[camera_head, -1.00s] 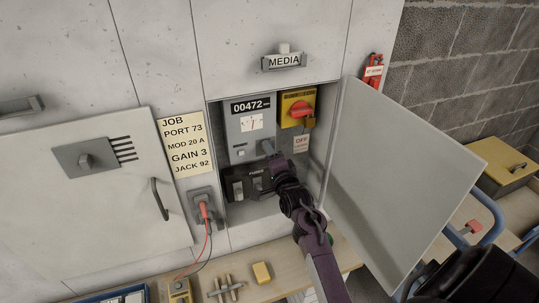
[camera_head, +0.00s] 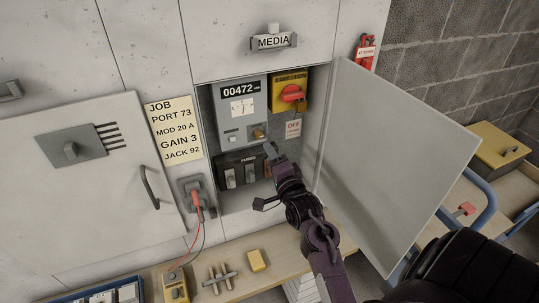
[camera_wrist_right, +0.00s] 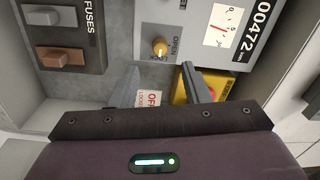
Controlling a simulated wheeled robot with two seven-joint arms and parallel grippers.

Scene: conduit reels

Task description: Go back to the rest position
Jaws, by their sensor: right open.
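My right gripper (camera_head: 266,177) is open and empty inside the open cabinet, in front of the fuse block (camera_head: 241,170). Its two fingers stand apart, also in the right wrist view (camera_wrist_right: 160,82). The grey meter unit (camera_head: 239,110) reads 00472. A brass knob (camera_head: 259,132) sits at its lower right, beside an OPEN label in the wrist view (camera_wrist_right: 160,47), with a gap to the fingers. The yellow switch (camera_head: 289,92) with a red handle is to the right, above an OFF tag (camera_head: 293,128). My left gripper is not in view.
The open cabinet door (camera_head: 392,165) stands close to the right of my right arm. A red plug (camera_head: 195,199) with a cable hangs left of the opening. Below, the bench (camera_head: 240,284) holds a yellow meter (camera_head: 175,285), a yellow block (camera_head: 257,261) and small tools.

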